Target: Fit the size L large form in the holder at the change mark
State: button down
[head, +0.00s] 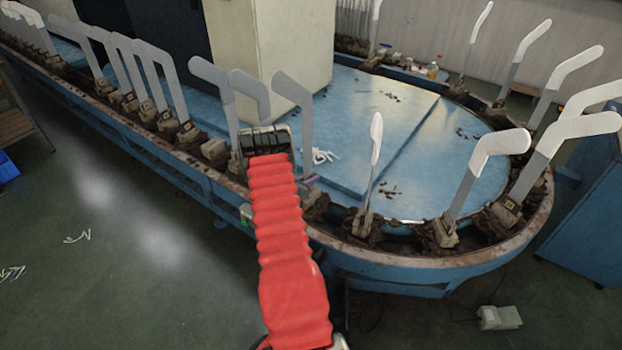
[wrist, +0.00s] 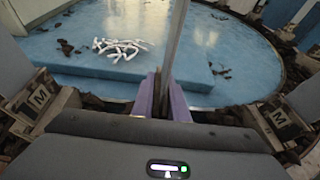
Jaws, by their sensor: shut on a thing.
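A grey form (head: 306,125) with a bent, wider top stands roughly upright, right of the end of my red-sleeved arm. No size letter shows on the form, and I cannot make out the change mark.
Neighbouring holders marked M stand at left (wrist: 40,98) and right (wrist: 280,118) in the wrist view. Several forms stand around the oval track, one close left (head: 250,92) and one right (head: 375,150). White scraps (head: 320,157) lie on the blue platform (head: 385,110).

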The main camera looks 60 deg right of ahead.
jog(key=shift+f, duration=1.55)
jog(key=c, duration=1.7)
grip_release()
jog(key=shift+o, duration=0.2)
jog(key=shift+f, duration=0.1)
jog(key=shift+a, duration=0.1)
jog(key=v, duration=1.3)
jog(key=shift+a, duration=0.3)
